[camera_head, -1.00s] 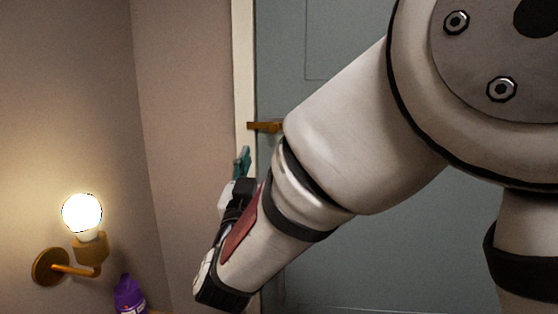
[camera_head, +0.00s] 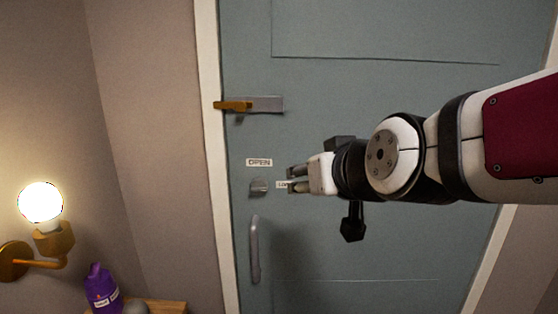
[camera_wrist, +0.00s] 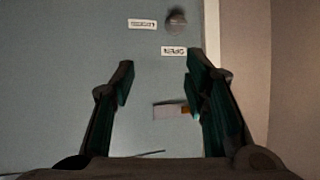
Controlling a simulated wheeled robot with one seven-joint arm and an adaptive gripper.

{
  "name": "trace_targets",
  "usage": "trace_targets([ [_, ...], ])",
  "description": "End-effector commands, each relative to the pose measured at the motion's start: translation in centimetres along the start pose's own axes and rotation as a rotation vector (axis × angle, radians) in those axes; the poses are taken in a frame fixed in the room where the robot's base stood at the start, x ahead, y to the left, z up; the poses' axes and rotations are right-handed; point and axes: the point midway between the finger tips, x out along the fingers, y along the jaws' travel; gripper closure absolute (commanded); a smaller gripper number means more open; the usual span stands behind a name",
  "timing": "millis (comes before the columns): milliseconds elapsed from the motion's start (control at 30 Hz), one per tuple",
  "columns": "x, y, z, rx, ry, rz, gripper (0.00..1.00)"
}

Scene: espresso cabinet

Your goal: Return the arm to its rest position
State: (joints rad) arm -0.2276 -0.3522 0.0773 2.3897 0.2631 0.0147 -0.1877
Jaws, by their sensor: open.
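My gripper (camera_head: 292,180) is in front of the grey-blue door (camera_head: 390,90) in the head view, its fingers pointing left near the round knob (camera_head: 259,186). My arm reaches in from the right edge. In the wrist view my gripper (camera_wrist: 158,78) has its two dark green fingers wide apart with nothing between them but the door behind. The fingers partly overlap the lower label beside the knob in the head view. I cannot tell how far the fingertips are from the door.
The door has a brass latch (camera_head: 234,105), an OPEN label (camera_head: 259,162) and a vertical handle (camera_head: 254,248). A lit wall lamp (camera_head: 40,203) is at left, above a purple bottle (camera_head: 102,289) on a wooden shelf (camera_head: 165,306). The wall between lamp and door frame is bare.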

Motion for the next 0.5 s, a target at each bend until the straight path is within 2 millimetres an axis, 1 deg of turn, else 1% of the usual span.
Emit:
trace_targets([
  [33,-1.8,1.4,1.5,0.010,-0.060,0.019,0.58],
  [100,-4.1,2.8,4.2,0.025,-0.159,0.042,0.58],
  [167,-6.2,4.0,6.6,0.043,-0.245,0.069,0.58],
  [200,-7.7,4.8,8.2,0.056,-0.301,0.089,0.58],
  [300,-11.2,6.3,11.8,0.091,-0.427,0.138,0.58],
  [400,-14.2,7.3,14.7,0.125,-0.526,0.182,0.58],
  [500,-16.1,7.8,16.6,0.149,-0.591,0.211,0.58],
])
